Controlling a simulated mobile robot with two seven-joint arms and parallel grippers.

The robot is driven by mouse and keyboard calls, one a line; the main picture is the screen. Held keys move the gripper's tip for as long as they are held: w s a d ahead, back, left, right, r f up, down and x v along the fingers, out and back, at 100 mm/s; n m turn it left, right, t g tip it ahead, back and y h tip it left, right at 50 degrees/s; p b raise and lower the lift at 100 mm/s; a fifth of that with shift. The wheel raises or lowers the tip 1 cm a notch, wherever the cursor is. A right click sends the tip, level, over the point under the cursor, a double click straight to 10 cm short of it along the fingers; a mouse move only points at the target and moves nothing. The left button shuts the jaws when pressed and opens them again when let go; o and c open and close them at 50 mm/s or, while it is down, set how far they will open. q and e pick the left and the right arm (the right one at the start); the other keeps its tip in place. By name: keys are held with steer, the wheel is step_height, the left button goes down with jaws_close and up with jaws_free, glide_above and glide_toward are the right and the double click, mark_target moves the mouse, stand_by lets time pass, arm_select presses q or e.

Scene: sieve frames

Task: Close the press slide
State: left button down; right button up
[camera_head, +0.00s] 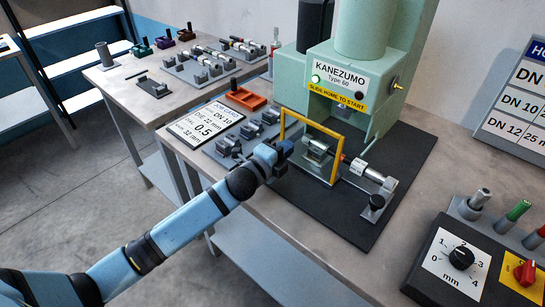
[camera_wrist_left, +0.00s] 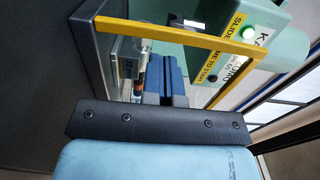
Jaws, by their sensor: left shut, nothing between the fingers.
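The green press (camera_head: 345,80), labelled KANEZUMO, stands on a black base plate (camera_head: 405,150) with a lit green lamp. Its slide (camera_head: 318,152), a metal carrier with clamped parts, sits out in front of the press body. A yellow frame (camera_head: 338,138) stands upright over the slide; it also shows in the left wrist view (camera_wrist_left: 170,30). My left gripper (camera_head: 286,154) is at the near left side of the yellow frame. Its blue fingers (camera_wrist_left: 173,82) are shut and empty, pointing into the frame's opening. I cannot tell whether they touch anything. My right gripper is not in view.
A metal rod assembly (camera_head: 372,178) with a black knob lies right of the slide. A job card (camera_head: 208,122), small fixtures (camera_head: 243,138) and an orange tray (camera_head: 245,96) lie left. A dial box (camera_head: 460,262) stands at the front right. Bare bench shows along the front.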

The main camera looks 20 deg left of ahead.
arm_select(q)
steer(key=b+x, duration=0.1)
steer(key=x, duration=1.1)
steer(key=shift+w, duration=0.1)
steer(key=shift+w+r, duration=0.1)
steer(key=shift+r, duration=0.15)
